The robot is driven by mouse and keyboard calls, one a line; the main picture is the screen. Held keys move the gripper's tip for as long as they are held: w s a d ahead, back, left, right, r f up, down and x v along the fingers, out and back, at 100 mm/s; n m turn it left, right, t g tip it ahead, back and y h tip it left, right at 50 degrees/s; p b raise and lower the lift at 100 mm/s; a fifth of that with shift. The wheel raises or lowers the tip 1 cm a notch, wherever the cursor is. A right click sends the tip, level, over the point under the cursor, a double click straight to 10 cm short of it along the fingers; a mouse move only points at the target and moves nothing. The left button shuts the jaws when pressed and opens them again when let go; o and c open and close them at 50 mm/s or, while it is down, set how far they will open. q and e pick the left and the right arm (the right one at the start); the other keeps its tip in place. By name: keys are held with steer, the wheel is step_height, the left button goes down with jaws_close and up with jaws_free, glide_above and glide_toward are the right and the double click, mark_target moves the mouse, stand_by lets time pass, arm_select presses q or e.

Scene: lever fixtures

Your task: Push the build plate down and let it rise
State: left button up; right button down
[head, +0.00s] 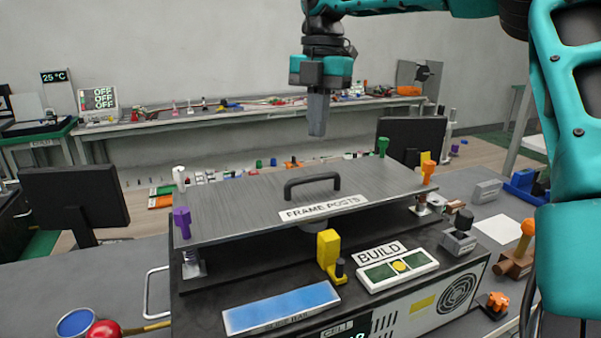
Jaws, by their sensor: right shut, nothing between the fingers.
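The build plate (235,200) is a wide grey metal plate with a black handle (312,184) and a "FRAME POSTS" label on top. It sits raised above the dark machine base (210,305), with a visible gap beneath it. Coloured posts stand at its corners: white, purple (182,222), green and orange (428,173). My right gripper (317,132) points down above the plate's far part, near the handle, shut and empty. It appears clear of the plate. My left gripper is not in view.
On the base front are a yellow block (329,256), a "BUILD" panel (397,270) and a blue strip (282,306). Dark monitors stand left (75,200) and behind right (411,139). A red-and-blue item pair lies front left. A cluttered bench (230,118) runs along the wall.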

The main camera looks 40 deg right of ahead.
mark_target(308, 181)
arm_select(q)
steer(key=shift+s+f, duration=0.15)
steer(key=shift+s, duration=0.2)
arm_select(e)
steer(key=shift+s, duration=0.15)
steer(key=f, duration=0.6)
steer(key=shift+s+a, duration=0.1)
steer(key=shift+a, duration=0.2)
steer(key=shift+f, duration=0.4)
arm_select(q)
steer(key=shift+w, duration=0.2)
arm_select(e)
steer(key=shift+f, duration=0.1)
steer(key=shift+f, duration=0.1)
